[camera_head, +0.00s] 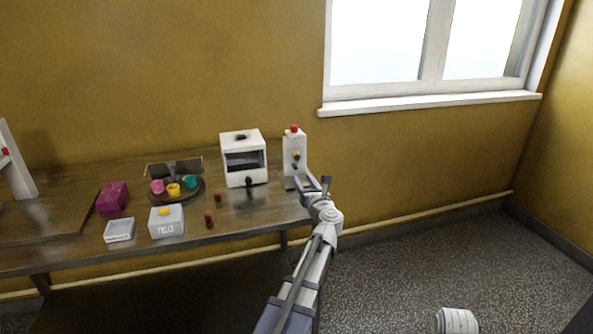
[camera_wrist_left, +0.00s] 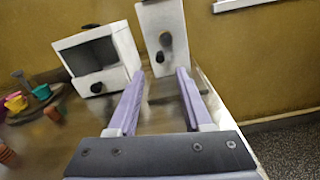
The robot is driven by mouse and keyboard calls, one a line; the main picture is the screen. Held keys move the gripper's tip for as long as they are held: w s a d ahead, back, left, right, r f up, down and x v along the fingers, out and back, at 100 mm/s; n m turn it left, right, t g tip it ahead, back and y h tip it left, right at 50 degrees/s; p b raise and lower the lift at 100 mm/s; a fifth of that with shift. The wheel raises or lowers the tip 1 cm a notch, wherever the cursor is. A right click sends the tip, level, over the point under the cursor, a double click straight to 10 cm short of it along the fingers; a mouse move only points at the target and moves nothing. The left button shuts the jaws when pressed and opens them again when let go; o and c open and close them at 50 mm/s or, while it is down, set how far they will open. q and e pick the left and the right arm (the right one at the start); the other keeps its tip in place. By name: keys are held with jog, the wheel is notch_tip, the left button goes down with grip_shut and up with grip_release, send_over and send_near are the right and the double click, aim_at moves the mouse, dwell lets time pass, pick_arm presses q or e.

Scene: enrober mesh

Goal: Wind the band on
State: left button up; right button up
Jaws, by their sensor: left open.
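My left gripper (camera_head: 312,184) is open and empty at the right end of the table, just in front of a white upright unit (camera_head: 293,160) with a red button on top. In the left wrist view my gripper (camera_wrist_left: 156,76) has its lilac fingers spread, pointing toward this unit (camera_wrist_left: 158,18). The unit's front has dark knobs (camera_wrist_left: 166,40); the lower one shows between the fingertips, and I cannot tell how far off it is. A white box machine (camera_head: 239,139) with a dark window and a knob stands to its left. I cannot make out a band. My right gripper is out of view.
A round dark tray (camera_head: 180,199) holds pink, yellow and teal cups. Also on the table (camera_head: 262,215) are a magenta block (camera_head: 112,197), a white scale-like box (camera_head: 166,228), a shallow white dish (camera_head: 119,238) and small red-brown pieces (camera_head: 209,218). Floor right of the table is mostly open.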

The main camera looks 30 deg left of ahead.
aim_at(296, 168)
pick_arm(q)
jog(key=shift+a, duration=0.1)
jog(key=x, duration=0.7)
jog(key=shift+w+a, duration=0.2)
jog(key=shift+w, duration=0.1)
jog(key=shift+c, duration=0.2)
grip_shut()
